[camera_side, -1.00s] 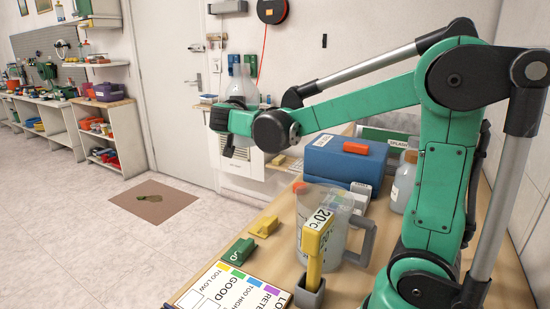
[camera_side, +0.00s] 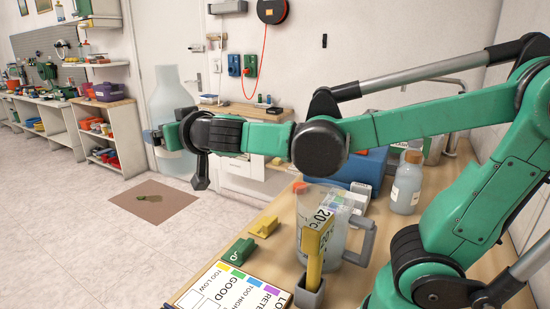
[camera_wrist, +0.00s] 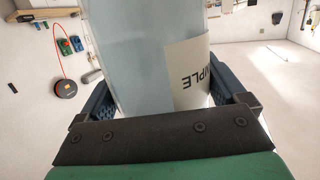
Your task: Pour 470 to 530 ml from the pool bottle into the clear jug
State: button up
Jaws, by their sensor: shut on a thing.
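My gripper (camera_side: 168,136) is shut on a large translucent pale-blue bottle (camera_side: 166,92). The bottle is upright, neck up, held in the air beyond the left edge of the bench. In the wrist view the bottle (camera_wrist: 150,60) fills the space between the fingers, and its white label (camera_wrist: 200,75) reads upside down. The clear jug (camera_side: 340,238), with a grey handle on its right, stands on the bench, well to the right of the bottle. I cannot tell the liquid level in either.
The yellow block (camera_side: 314,245) stands in a grey holder (camera_side: 309,293) before the jug. A blue box (camera_side: 345,170) and a small labelled bottle (camera_side: 405,188) are behind. Green (camera_side: 238,251) and yellow (camera_side: 265,227) blocks and a chart (camera_side: 225,288) lie on the bench's left side.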

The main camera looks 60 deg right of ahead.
jog(key=s+d+f+m+g+h, duration=0.3)
jog(key=s+d+m+g+h, duration=0.8)
jog(key=s+d+m+g, duration=0.15)
jog(key=w+a+f+m+t+y, duration=0.1)
jog(key=w+f+m+t+y, duration=0.15)
jog(key=f+m, duration=0.45)
jog(key=w+a+r+n+t+y, duration=0.1)
jog(key=w+a+n+t+y, duration=0.4)
jog(key=a+n+t+y, duration=0.3)
jog(key=shift+w+a+n+t+y, duration=0.4)
jog(key=shift+a+t+y, duration=0.3)
jog(key=shift+a+y, duration=1.7)
jog(key=shift+d+y, duration=0.35)
